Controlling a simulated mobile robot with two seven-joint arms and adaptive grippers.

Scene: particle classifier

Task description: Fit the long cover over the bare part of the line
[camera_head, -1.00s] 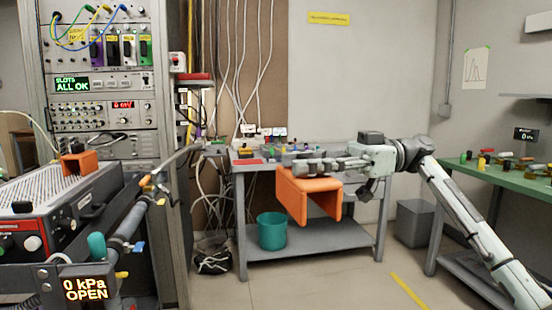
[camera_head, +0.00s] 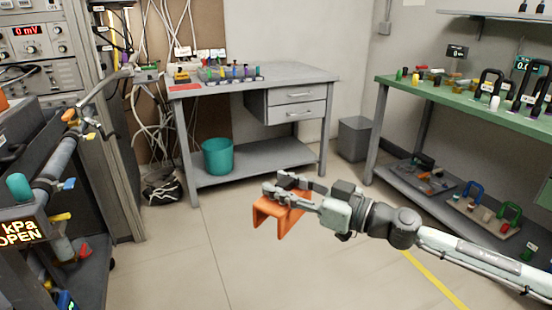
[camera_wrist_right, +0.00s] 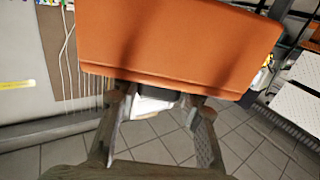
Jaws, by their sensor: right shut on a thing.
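The long orange cover (camera_head: 280,213), a channel open on its underside, hangs below my right gripper (camera_head: 284,187) in the head view, in mid-air over the floor. My right gripper is shut on it. In the right wrist view the cover (camera_wrist_right: 180,40) fills the top, beyond the two fingers of my right gripper (camera_wrist_right: 155,105); the exact contact is hidden. The line (camera_head: 48,175), a grey pipe with coloured tags and handles, runs along the left edge, well apart from the cover. Which part of it is bare I cannot tell. My left gripper is not in view.
A grey bench (camera_head: 290,76) with small coloured parts stands at the back, a teal bin (camera_head: 217,156) beneath it. A green-topped bench (camera_head: 480,105) is at right. A grey bin (camera_head: 355,139) stands between them. The floor in the middle is clear.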

